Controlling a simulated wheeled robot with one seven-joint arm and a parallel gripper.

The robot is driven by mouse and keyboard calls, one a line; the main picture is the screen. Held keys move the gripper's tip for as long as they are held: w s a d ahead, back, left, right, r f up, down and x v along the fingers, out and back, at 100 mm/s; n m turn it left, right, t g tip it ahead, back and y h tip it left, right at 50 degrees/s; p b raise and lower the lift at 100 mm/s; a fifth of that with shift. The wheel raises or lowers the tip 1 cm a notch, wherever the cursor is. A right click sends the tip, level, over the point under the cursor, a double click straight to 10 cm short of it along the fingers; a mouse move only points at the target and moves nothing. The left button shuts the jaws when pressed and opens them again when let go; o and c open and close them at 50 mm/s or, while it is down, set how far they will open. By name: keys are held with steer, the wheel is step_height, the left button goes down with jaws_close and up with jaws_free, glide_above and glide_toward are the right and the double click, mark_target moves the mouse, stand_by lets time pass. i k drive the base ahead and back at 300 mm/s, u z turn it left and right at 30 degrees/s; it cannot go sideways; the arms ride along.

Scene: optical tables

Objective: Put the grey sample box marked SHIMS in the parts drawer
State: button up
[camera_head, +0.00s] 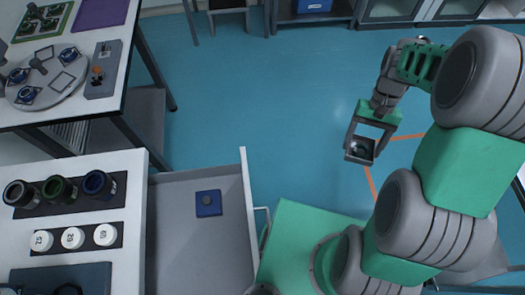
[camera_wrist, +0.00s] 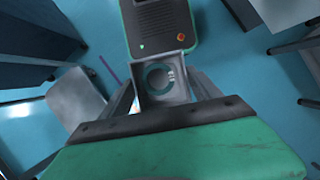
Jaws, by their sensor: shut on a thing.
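My gripper (camera_head: 362,149) hangs over the open floor, right of the drawer and well apart from it. It is shut on a small grey sample box (camera_wrist: 148,98), which shows a dark round shape on its face. In the wrist view the box sits between the two fingers; a small pale mark is beside the ring, but I cannot read it. The parts drawer (camera_head: 180,248) is pulled out from the white-topped bench at the lower left. A small blue square box (camera_head: 208,203) lies in it, and the rest of its visible floor is bare.
The white bench top (camera_head: 130,220) carries dark jars (camera_head: 60,190) and white-lidded pots (camera_head: 72,238). A second table (camera_head: 115,75) at the upper left holds a round fixture and a grey control box (camera_head: 103,70). Blue floor (camera_head: 270,110) between drawer and gripper is clear.

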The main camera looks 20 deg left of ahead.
mark_target(197, 254)
steer(key=i, duration=2.25)
steer(key=u, duration=5.95)
steer(key=i, duration=1.65)
